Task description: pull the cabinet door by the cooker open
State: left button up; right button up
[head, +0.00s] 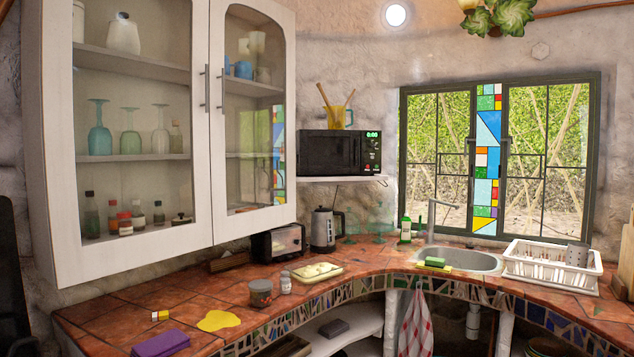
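A white wall cabinet (36,165) with two glass-paned doors hangs at the upper left, above the counter. Its left door (140,255) and right door (252,222) both look shut, their inner edges meeting. Each has an upright dark bar handle near that seam, the left handle (207,89) and the right handle (220,88). Glasses, bottles and jugs show through the panes. No cooker can be made out; a dark shape (10,275) at the left edge is cut off and I cannot tell what it is. Neither of my grippers is in view.
A microwave (335,153) sits on a shelf right of the cabinet. Air before the doors looks clear.

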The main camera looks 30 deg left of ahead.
aim_at(74, 263)
jog(key=i+u, duration=0.35)
jog(key=i+l+u, duration=0.1)
jog(key=i+u, duration=0.2)
jog(key=i, duration=0.2)
jog(key=i+l+u, duration=0.2)
jog(key=i+u, duration=0.15)
jog(key=i, duration=0.1)
